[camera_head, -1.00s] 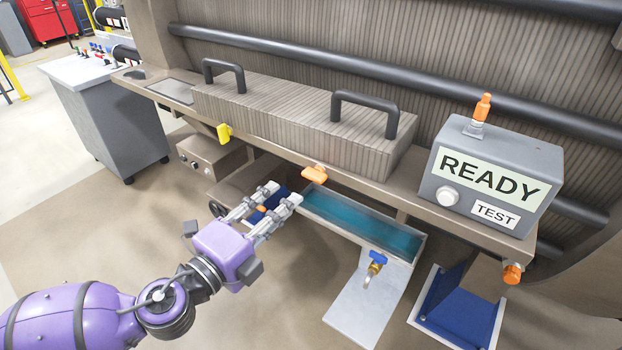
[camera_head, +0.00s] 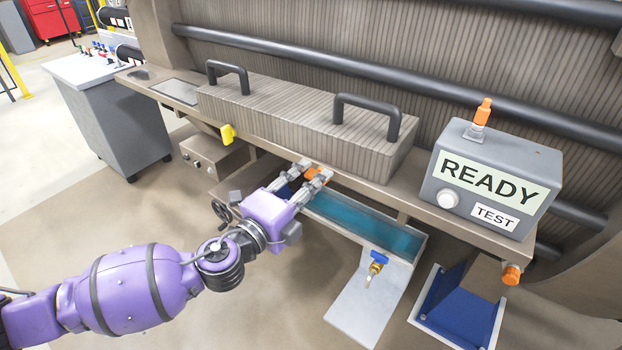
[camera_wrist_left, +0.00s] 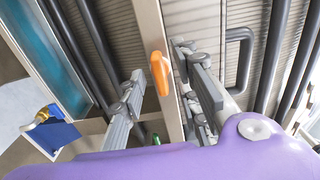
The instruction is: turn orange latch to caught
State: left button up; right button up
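The orange latch (camera_head: 313,175) sits on the front edge of the brown ledge (camera_head: 255,143), below the ribbed block with two black handles. My left gripper (camera_head: 315,168) is at the latch, its two fingers open on either side of it. In the left wrist view, the latch (camera_wrist_left: 160,73) shows as an upright orange piece between the spread fingers (camera_wrist_left: 160,62). A gap shows between the latch and each finger there; actual contact cannot be told. My right gripper is not in view.
Below are a teal-filled trough (camera_head: 360,225), a blue-handled tap (camera_head: 377,262) and a blue bin (camera_head: 458,312). Floor at front left is clear.

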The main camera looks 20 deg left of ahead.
pick_arm(q)
grip_shut()
jog(key=n, duration=0.4)
jog(key=shift+n, duration=0.3)
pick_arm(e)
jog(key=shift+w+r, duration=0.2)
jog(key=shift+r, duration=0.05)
